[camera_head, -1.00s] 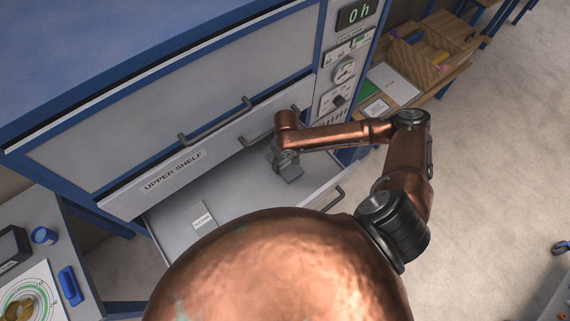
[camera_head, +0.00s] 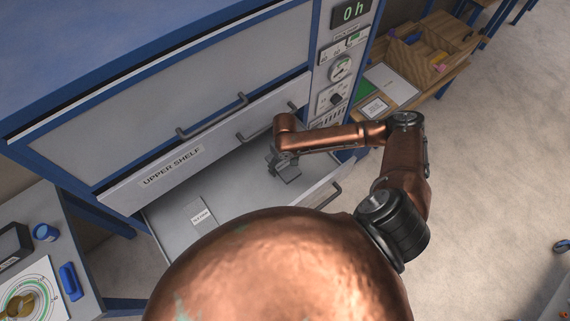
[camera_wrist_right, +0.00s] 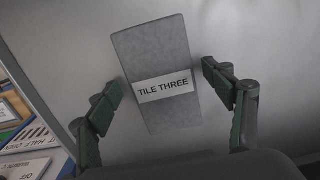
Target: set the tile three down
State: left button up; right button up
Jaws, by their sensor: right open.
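Tile three (camera_wrist_right: 163,60) is a grey rectangular slab with a white label reading TILE THREE. In the right wrist view it lies between the fingers of my right gripper (camera_wrist_right: 165,79), over a plain grey surface. The fingers are open, with a visible gap on each side of the tile. In the head view my right gripper (camera_head: 286,171) is low over the open drawer (camera_head: 240,188) beneath the UPPER SHELF front, and tile three cannot be made out there. My left gripper is out of view.
Another grey tile (camera_head: 190,206) with a white label lies further left in the drawer. Drawer handles (camera_head: 253,128) stick out near my right wrist. A side table (camera_head: 80,290) with a blue cup (camera_head: 46,233) stands at left, and a wooden organiser (camera_head: 428,62) at upper right.

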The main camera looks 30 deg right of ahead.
aim_at(285, 166)
notch_tip(285, 166, up, 5)
jog(key=shift+s, duration=0.1)
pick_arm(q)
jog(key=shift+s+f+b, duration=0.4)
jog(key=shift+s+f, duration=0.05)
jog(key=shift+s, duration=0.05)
pick_arm(e)
notch_tip(285, 166, up, 7)
